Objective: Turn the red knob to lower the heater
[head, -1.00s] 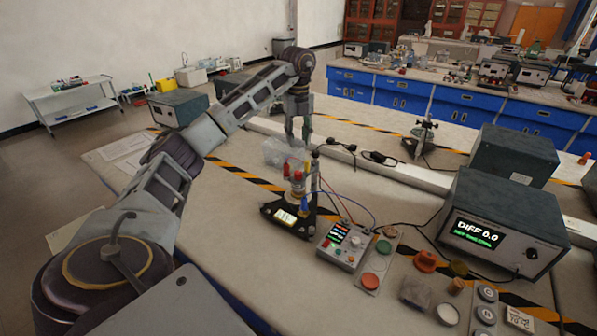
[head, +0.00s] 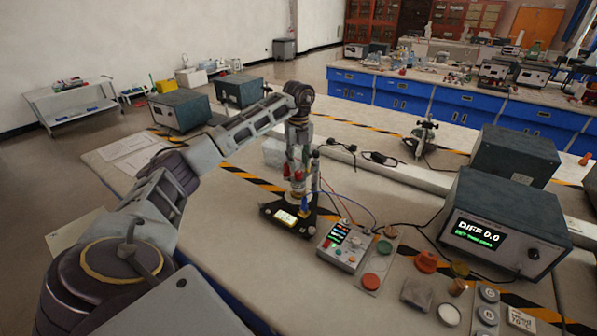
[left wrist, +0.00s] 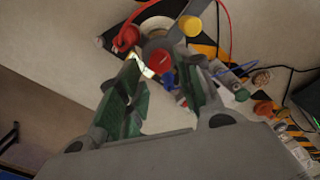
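Contact cannot be told. My right gripper is out of view.
A control box (head: 343,246) with a screen stands right of the apparatus, joined by red and blue wires. A grey instrument (head: 505,225) reads "DIFF 0.0". A clear container (head: 273,152) lies behind the gripper. Loose caps and discs lie at front right.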

